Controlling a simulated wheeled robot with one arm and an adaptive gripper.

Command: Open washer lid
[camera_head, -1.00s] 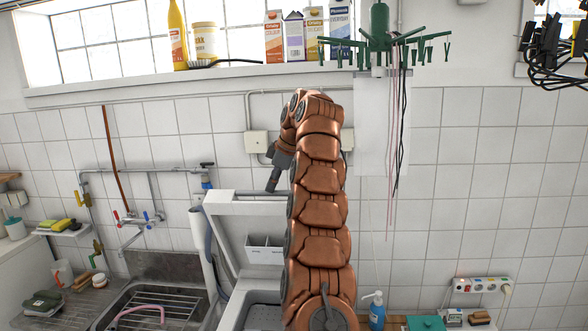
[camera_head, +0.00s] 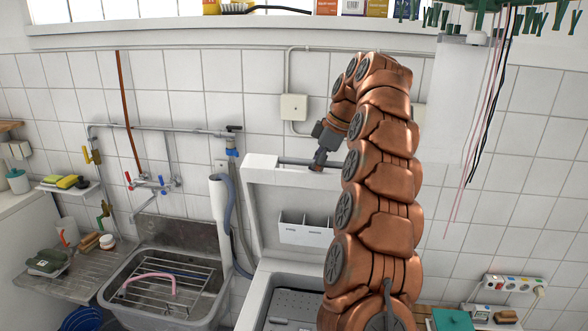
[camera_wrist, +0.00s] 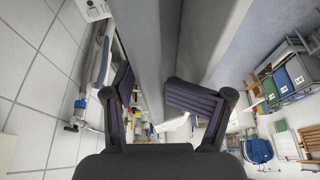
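The white washer (camera_head: 257,290) stands right of the sink, partly hidden behind my arm. Its lid (camera_head: 258,172) is raised, with the inner side facing forward; a white compartment tray (camera_head: 304,233) shows below its upper edge. My gripper (camera_head: 318,165) is at the lid's upper edge. In the wrist view, my gripper (camera_wrist: 148,82) has its fingers apart, on either side of a long grey edge of the lid (camera_wrist: 150,45). I cannot tell whether both fingers press on it.
A metal sink (camera_head: 165,292) with a wire rack is at the left. A grey hose (camera_head: 229,215) runs between sink and washer. A wall pipe and white box (camera_head: 294,107) are behind the lid. A power strip (camera_head: 514,284) is at the right.

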